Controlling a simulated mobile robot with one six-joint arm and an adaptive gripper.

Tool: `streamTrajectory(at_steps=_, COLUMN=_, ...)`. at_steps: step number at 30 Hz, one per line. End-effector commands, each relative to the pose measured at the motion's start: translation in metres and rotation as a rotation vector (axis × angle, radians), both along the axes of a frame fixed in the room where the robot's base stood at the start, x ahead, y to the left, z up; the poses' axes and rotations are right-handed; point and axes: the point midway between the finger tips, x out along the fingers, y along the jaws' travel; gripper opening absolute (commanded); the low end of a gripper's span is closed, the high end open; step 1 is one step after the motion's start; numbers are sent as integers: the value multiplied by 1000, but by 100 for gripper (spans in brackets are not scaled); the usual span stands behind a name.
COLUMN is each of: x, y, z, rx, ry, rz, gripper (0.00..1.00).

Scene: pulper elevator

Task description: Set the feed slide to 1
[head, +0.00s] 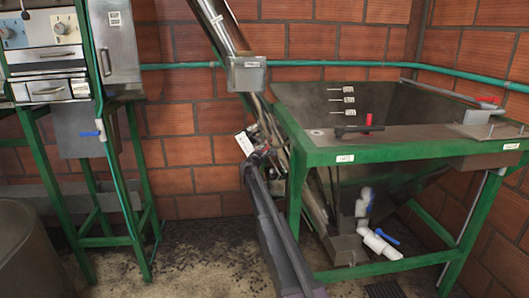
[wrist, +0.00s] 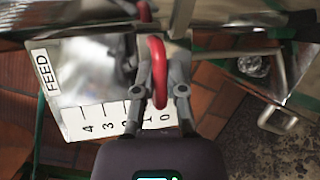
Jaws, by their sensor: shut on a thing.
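In the wrist view, a metal feed plate (wrist: 85,75) carries a FEED label (wrist: 43,72) and a scale marked 0 to 4. A red looped handle (wrist: 157,60) reaches down over the scale's low end. Its lower end lies between the 0 and 1 marks, seemingly nearer 0. My gripper (wrist: 159,88) is shut on the red handle, one finger on each side. In the head view my gripper (head: 262,153) is beside the small white feed plate (head: 245,143), low on the sloping elevator tube; the handle is too small to make out there.
A green-framed metal hopper (head: 400,150) stands close to the right of my arm, with a red-tipped lever (head: 368,122) on it. White pipes with blue valves (head: 380,243) sit below. A control cabinet (head: 45,50) stands at left. The floor between is clear.

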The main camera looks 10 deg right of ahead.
Motion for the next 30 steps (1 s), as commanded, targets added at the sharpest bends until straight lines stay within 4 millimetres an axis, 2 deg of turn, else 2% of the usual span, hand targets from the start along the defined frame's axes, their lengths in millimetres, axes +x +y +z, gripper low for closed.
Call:
streamTrajectory(at_steps=9, x=2, y=3, z=2, rx=-2, ry=0, rz=4, gripper=0)
streamTrajectory(at_steps=10, x=2, y=3, z=2, rx=-2, ry=0, rz=4, gripper=18)
streamTrajectory(at_steps=12, x=1, y=3, z=2, rx=-2, ry=0, rz=4, gripper=39)
streamTrajectory(at_steps=13, x=1, y=3, z=2, rx=-2, ry=0, rz=4, gripper=48)
streamTrajectory(at_steps=14, x=1, y=3, z=2, rx=-2, ry=1, rz=4, gripper=51)
streamTrajectory(at_steps=30, x=-6, y=5, z=1, rx=-1, ry=1, rz=2, gripper=51)
